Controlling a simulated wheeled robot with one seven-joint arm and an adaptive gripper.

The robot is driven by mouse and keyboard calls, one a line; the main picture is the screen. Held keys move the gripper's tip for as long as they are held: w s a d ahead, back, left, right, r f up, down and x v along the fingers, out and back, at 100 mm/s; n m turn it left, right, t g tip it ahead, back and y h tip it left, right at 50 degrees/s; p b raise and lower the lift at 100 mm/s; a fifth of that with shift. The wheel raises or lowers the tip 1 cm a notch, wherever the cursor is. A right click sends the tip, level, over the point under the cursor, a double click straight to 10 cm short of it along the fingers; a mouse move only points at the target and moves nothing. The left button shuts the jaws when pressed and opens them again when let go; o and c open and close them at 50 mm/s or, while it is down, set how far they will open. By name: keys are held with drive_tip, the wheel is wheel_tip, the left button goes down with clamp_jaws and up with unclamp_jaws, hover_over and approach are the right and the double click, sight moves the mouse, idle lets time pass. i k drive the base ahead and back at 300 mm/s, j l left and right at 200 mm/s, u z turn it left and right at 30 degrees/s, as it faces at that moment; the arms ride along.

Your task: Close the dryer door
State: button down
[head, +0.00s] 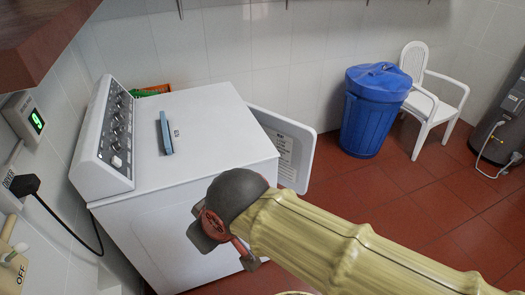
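The white dryer (205,125) stands at the left, its control panel (112,130) along the left edge of its top. Its white door (300,160) stands open, sticking out to the right beyond the dryer's far right edge. A printed label shows on the door's visible face; the lower hinge area and the opening are hidden. My gripper (226,245) is at the lower middle, with dark grey and red parts, in front of the dryer's near side in the picture and left of and below the door. It appears apart from the door.
A blue lidded bin (373,115) and a white plastic chair (432,95) stand behind, right of the door. A grey cylindrical tank (500,130) is at the far right. A blue-grey object (165,133) lies on the dryer. Red tiled floor (400,185) is clear right of the door.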

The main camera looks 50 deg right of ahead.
sight(295, 142)
drive_tip(key=l+u, duration=0.25)
drive_tip(key=l, duration=0.25)
drive_tip(key=k+l+u, duration=0.1)
drive_tip(key=l+u, duration=0.15)
drive_tip(key=l, duration=0.2)
drive_tip(key=k+l+u, duration=0.1)
drive_tip(key=l+u, duration=0.15)
drive_tip(key=l, duration=0.2)
drive_tip(key=k+l, duration=0.15)
drive_tip(key=l, duration=0.4)
drive_tip(key=k+l+u, duration=0.1)
drive_tip(key=l, duration=0.45)
drive_tip(key=k+l, duration=0.25)
drive_tip(key=l, duration=0.3)
drive_tip(key=k+l, duration=0.15)
drive_tip(key=l, duration=0.4)
drive_tip(key=k+l+u, duration=0.1)
drive_tip(key=l, duration=0.4)
drive_tip(key=k+l, duration=0.25)
drive_tip(key=l, duration=0.3)
drive_tip(key=k+l+u, duration=0.1)
drive_tip(key=l, duration=0.4)
drive_tip(key=k+l, duration=0.3)
drive_tip(key=l, duration=0.25)
drive_tip(key=i+j+z, duration=0.1)
drive_tip(key=j, duration=0.25)
drive_tip(key=i+j, duration=0.1)
drive_tip(key=j, duration=0.25)
drive_tip(key=z, duration=0.05)
